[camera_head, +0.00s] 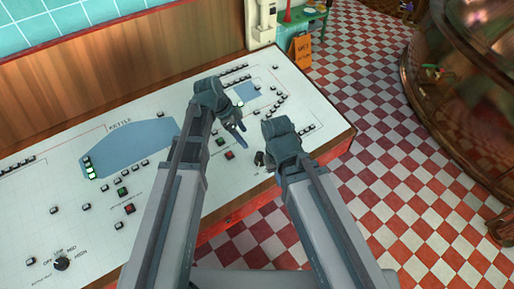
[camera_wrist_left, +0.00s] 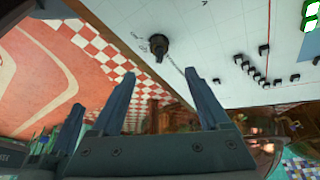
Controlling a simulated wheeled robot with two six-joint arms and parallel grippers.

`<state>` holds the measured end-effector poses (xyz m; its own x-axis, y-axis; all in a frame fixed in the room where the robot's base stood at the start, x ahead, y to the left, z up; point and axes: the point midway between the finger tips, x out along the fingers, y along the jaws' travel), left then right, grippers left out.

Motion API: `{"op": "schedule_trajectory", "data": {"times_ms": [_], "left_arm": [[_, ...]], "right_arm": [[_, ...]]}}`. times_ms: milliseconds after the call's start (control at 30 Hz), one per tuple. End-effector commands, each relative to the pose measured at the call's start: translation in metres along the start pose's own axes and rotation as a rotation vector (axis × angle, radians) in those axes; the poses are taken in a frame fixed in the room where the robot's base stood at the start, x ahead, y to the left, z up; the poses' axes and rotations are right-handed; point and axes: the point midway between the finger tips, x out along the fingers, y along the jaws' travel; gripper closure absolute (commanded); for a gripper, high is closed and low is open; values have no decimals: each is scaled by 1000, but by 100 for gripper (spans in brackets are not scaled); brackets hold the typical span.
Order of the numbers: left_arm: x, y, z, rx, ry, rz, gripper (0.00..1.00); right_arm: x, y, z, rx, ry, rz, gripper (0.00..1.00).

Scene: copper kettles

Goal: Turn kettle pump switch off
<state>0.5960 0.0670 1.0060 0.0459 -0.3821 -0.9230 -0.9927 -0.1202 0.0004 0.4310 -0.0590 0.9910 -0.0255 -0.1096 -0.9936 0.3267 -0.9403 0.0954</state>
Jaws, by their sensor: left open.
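A black knob (camera_head: 259,158) stands near the front edge of the white control panel (camera_head: 90,240), between my two arms. What looks like the same knob (camera_wrist_left: 157,45) shows in the left wrist view with small unreadable lettering beside it. I cannot tell for sure that it is the pump switch. My left gripper (camera_head: 238,132) is over the panel, left of and beyond this knob. In the left wrist view my left gripper (camera_wrist_left: 160,78) is open and empty, apart from the knob. My right arm's wrist (camera_head: 282,132) is just right of the knob; its fingers are hidden.
Another knob (camera_head: 61,264) marked OFF to HIGH is at the lower left. A green button (camera_head: 122,191) and a red button (camera_head: 130,208) sit below the blue KETTLE shape (camera_head: 130,150). A copper vessel (camera_head: 470,70) stands at the right. Checkered floor (camera_head: 350,110) is clear.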

Motion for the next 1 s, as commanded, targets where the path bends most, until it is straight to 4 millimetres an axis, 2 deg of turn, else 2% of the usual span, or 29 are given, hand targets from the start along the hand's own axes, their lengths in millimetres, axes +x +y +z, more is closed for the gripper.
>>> {"op": "schedule_trajectory", "data": {"times_ms": [167, 367, 1000], "left_arm": [[4, 0, 1, 0, 0, 0, 21], [17, 0, 2, -1, -1, 0, 21], [109, 0, 3, 0, -2, 1, 21]], "right_arm": [[3, 0, 0, 0, 0, 0, 100], [16, -2, -1, 0, 0, 0, 100], [101, -10, -6, 1, 0, 0, 100]]}}
